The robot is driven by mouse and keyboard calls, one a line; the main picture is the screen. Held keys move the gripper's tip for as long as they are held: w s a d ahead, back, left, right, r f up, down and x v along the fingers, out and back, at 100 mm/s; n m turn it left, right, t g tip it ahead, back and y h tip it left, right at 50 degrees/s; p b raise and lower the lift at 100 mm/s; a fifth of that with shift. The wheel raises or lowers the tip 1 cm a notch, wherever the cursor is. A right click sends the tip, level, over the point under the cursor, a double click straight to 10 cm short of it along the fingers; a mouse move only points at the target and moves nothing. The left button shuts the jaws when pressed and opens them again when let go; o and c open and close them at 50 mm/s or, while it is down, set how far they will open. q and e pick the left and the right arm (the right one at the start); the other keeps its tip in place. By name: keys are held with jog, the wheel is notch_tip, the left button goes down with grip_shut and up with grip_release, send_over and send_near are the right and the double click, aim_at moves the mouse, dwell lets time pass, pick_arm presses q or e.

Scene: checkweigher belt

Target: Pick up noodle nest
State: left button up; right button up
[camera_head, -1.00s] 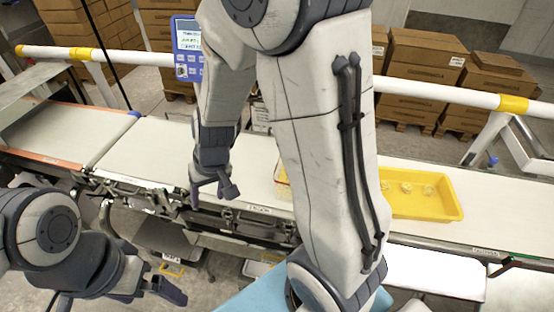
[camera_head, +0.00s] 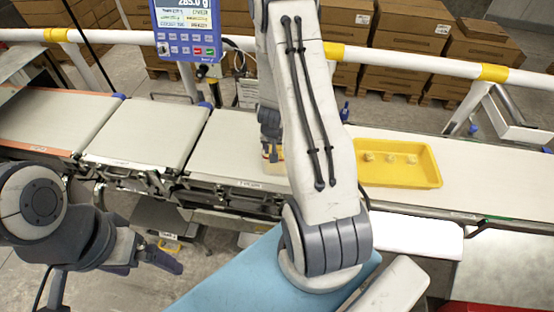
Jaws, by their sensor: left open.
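Several small pale noodle nests (camera_head: 391,159) sit in a row along the back of the yellow tray (camera_head: 405,180), which lies on the belt right of my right arm. My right gripper (camera_head: 270,152) is small and partly hidden over the belt, just above the left end of a clear container (camera_head: 273,168). My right arm hides most of that container and what is in it. I cannot tell whether the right gripper is open or shut. My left gripper (camera_head: 168,262) is open and empty at the lower left, in front of the belt and away from the nests.
The checkweigher belt (camera_head: 150,133) runs across the picture, with bare belt left of the container and right of the tray. A blue weighing display (camera_head: 187,28) stands behind it. A white and yellow rail (camera_head: 430,63) and brown cartons (camera_head: 405,40) are further back.

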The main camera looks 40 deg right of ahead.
jog(key=x, duration=0.4)
jog(key=shift+s+f, duration=0.1)
jog(key=shift+f, duration=0.1)
jog(key=c, duration=1)
